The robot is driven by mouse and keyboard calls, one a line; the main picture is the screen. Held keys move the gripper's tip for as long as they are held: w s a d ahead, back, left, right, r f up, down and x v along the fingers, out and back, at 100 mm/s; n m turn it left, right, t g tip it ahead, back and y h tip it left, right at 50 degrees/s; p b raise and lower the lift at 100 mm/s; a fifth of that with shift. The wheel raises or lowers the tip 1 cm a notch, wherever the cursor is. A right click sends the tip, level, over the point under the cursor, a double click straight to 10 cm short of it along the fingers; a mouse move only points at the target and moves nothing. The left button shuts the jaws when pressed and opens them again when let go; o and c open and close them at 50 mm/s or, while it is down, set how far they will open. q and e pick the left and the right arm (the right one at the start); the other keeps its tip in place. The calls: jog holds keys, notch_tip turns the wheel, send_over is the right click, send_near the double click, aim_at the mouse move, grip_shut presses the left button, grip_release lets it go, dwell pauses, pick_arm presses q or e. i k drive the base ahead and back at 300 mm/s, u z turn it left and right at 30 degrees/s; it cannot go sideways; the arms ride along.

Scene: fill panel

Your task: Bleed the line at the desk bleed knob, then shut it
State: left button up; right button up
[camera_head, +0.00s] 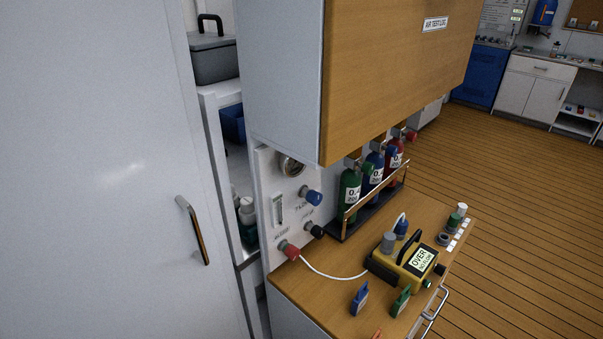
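A pale fill panel (264,176) stands at the left end of the wooden desk. It carries a blue knob (313,198), a black knob (315,230) and a red knob (290,251), each with a small label too blurred to read surely, so I cannot tell for certain which is the bleed knob. A round gauge (291,165) sits above, and a clear flow tube (278,210) is at the left. Neither gripper is in view.
Green (349,193), blue (373,173) and red (394,155) cylinders stand in a railed rack behind the desk top (316,295). A wooden wall cabinet (390,65) overhangs them. A white door (110,180) fills the left.

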aim_at(291, 251)
jog(key=u, duration=1.55)
jog(key=k, duration=0.55)
jog(key=z, duration=1.75)
